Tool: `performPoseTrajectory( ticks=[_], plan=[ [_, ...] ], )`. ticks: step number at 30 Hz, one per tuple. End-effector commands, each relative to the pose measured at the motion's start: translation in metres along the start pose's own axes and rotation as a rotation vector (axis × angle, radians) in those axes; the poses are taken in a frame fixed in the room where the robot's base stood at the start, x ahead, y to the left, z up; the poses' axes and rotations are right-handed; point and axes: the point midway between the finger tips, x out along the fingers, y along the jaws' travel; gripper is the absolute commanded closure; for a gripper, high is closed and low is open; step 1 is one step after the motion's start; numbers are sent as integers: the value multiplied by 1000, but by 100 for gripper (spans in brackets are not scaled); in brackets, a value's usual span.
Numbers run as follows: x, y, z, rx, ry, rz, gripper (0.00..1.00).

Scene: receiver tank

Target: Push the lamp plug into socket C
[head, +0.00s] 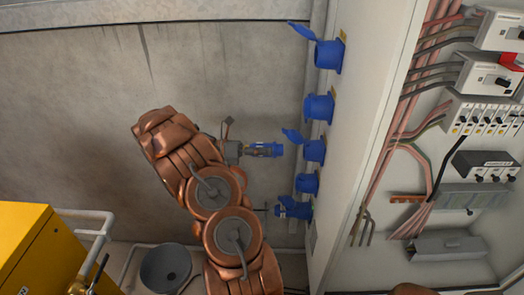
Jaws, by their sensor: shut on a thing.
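My gripper (234,150) is left of the cabinet's side wall and shut on a blue plug (264,150). The plug lies about level, its front pointing right. A small gap shows between it and the blue socket (315,151) third from the top, whose lid (292,135) stands open. The plug looks about in line with this socket, but depth is hard to judge. I cannot read any socket letters, so I cannot tell which one is C. The gripper's fingers are small and partly hidden.
Other blue sockets are at the top (328,54), second (319,107), fourth (307,183) and bottom (295,209) of the column. The open cabinet (365,120) shows wires and breakers. A yellow box (35,245) and a grey bucket (165,268) stand lower left.

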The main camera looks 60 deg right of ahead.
Motion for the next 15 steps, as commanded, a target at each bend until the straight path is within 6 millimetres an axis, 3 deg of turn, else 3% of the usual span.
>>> performPoseTrajectory(
  ticks=[15],
  plan=[
    [21, 0, -1, 1, -2, -1, 99]
  ],
)
